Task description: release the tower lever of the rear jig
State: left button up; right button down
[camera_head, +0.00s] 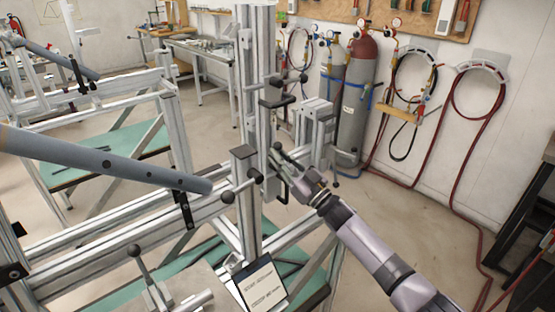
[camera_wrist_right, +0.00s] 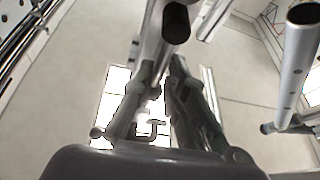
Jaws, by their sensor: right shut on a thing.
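The rear jig's upright aluminium tower (camera_head: 246,80) stands in the middle of the head view. My right gripper (camera_head: 283,160) reaches up from the lower right to the tower, beside its black clamp parts. Its fingers are closed around a small part there, which appears to be the tower lever; the fingers hide most of it. In the right wrist view the two fingers (camera_wrist_right: 160,85) come together close to a silver bar with a dark round end (camera_wrist_right: 175,22). The lever's exact angle cannot be told. My left gripper is not in view.
A grey-blue tube (camera_head: 110,160) lies in the jig at left, with a clamp lever (camera_head: 140,258) at the front. Gas cylinders (camera_head: 357,100) and coiled hoses (camera_head: 478,92) stand behind at right. A small sign (camera_head: 261,284) hangs low. Open floor lies at right.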

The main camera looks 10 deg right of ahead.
jog(key=shift+f+m+h, duration=0.25)
jog(key=shift+m+h, duration=0.05)
jog(key=shift+m, duration=0.4)
jog(key=shift+d+r+t, duration=0.1)
jog(key=shift+d+t, duration=0.05)
jog(key=shift+t, duration=0.15)
jog(key=c, duration=1.7)
grip_release()
jog(key=shift+w+d, duration=0.15)
jog(key=v, duration=1.2)
